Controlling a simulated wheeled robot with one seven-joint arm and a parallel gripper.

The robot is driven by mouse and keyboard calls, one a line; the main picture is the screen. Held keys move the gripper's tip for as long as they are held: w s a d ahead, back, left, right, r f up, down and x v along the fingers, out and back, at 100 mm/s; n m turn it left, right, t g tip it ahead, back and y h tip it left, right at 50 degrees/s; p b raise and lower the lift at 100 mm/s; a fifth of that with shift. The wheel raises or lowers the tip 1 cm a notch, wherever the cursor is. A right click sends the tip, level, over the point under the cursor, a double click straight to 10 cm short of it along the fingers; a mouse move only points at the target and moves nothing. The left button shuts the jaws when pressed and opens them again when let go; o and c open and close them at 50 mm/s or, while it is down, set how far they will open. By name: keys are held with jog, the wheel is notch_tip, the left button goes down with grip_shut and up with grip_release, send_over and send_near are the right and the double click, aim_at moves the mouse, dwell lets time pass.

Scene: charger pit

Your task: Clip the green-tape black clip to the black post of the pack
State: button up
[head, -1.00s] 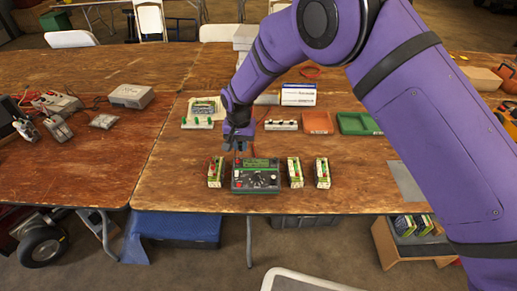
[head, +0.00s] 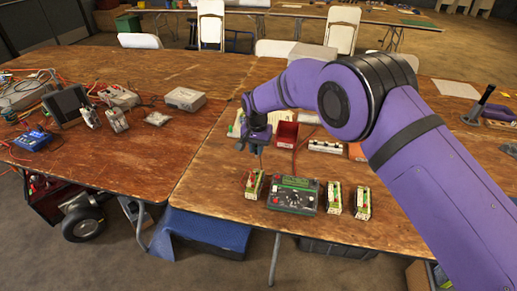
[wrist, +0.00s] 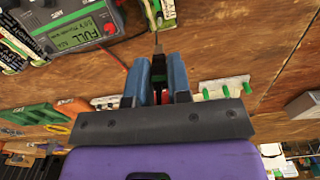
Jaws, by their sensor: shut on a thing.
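My gripper (head: 257,140) is above the table, just behind the left pack, and its blue fingers also show in the wrist view (wrist: 158,82). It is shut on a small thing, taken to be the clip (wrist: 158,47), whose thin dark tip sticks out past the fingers. Its green tape cannot be made out. The left pack (head: 253,184) is an upright box with green and pale sides, left of the charger (head: 293,196). A pack (wrist: 162,14) also shows ahead of the fingers in the wrist view, apart from the tip. Its black post is not clear.
Two similar packs (head: 334,199) (head: 362,203) stand right of the charger. Behind are a red bin (head: 285,135) and a white strip with dark parts (head: 325,147). A red lead (wrist: 112,57) runs from the charger towards my gripper. Bare table lies left of the left pack.

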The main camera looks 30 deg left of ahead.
jog(key=shift+f, duration=3.45)
jog(key=shift+f, duration=0.25)
jog(key=o, duration=0.8)
jog(key=shift+o, duration=1)
